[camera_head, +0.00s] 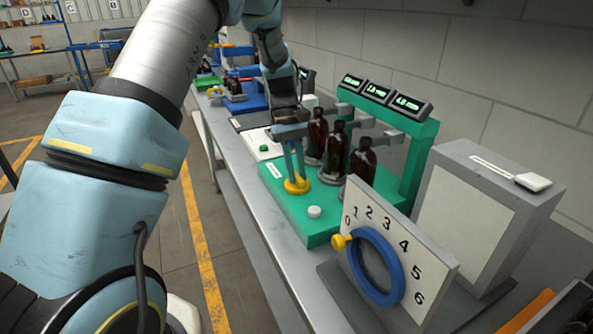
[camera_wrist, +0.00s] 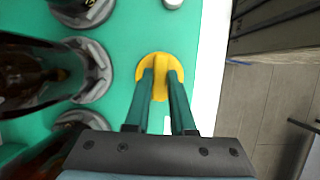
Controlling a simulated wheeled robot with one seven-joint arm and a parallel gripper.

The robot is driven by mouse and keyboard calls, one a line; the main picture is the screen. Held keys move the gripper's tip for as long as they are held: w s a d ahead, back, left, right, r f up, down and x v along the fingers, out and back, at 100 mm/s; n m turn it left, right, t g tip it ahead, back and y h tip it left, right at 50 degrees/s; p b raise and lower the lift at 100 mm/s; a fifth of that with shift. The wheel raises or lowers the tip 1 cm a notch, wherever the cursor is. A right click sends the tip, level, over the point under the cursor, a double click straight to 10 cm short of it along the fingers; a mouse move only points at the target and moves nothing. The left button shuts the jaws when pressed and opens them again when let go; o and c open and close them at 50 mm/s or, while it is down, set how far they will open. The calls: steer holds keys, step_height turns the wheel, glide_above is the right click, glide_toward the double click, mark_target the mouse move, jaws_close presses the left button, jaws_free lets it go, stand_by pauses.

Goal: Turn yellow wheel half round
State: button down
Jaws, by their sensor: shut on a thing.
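The yellow wheel (camera_head: 297,186) lies flat on top of the green station base, near its front edge. It also shows in the wrist view (camera_wrist: 160,64), where a raised bar crosses its middle. My gripper (camera_head: 295,178) points down at it from above. In the wrist view my gripper (camera_wrist: 163,85) has its two green fingers on either side of the bar, shut on it. Part of the wheel is hidden behind the fingers.
Several amber bottles (camera_head: 362,158) stand on the green base (camera_head: 320,225) close beside my gripper. A green frame with displays (camera_head: 378,92) rises behind them. A white knob (camera_head: 314,212) and a blue dial ring (camera_head: 377,265) are nearer.

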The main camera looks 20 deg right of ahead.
stand_by(0.4)
steer(key=c, duration=0.8)
jaws_free()
steer(key=shift+o, duration=0.2)
steer(key=b+v, duration=0.3)
steer(key=v, duration=0.7)
steer(key=shift+r, duration=0.4)
steer(key=shift+w, duration=0.1)
steer(key=s+a+f+t, duration=0.2)
steer(key=a, duration=0.7)
steer(key=s+a+f+t, duration=0.1)
steer(key=a, duration=0.9)
steer(key=s+a+f+m+t, duration=0.2)
steer(key=s+a+f+t, duration=0.1)
steer(key=s+a, duration=0.7)
steer(key=shift+a+f, duration=0.45)
